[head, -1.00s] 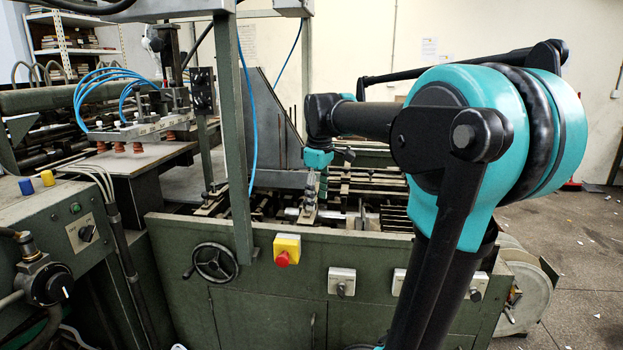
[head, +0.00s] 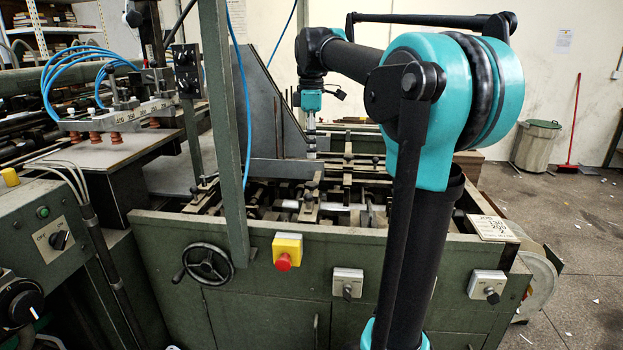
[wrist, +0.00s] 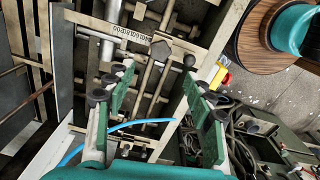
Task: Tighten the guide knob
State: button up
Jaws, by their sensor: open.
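In the wrist view a dark faceted knob (wrist: 161,50) stands on a pale metal bar of the machine. A smaller round dark knob (wrist: 190,60) is close to its right. I cannot tell for sure which one is the guide knob. My gripper (wrist: 158,74) is open and empty, its green-padded fingers spread, with the faceted knob showing just beyond the gap between the tips. In the head view my gripper (head: 311,147) points down over the guide bed, above and behind a dark knob (head: 311,187) on a guide block. No contact is visible.
A green upright post (head: 226,130) and a grey angled plate (head: 272,110) stand left of my gripper. A blue hose (head: 247,110) hangs by the post. The front panel carries a handwheel (head: 208,264) and a red stop button (head: 284,262). Open floor lies at right.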

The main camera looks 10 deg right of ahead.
aim_at(311, 183)
notch_tip(311, 183, down, 10)
jog(key=shift+f, duration=0.1)
jog(key=shift+c, duration=0.6)
jog(key=c, duration=1)
jog(key=shift+c, duration=0.2)
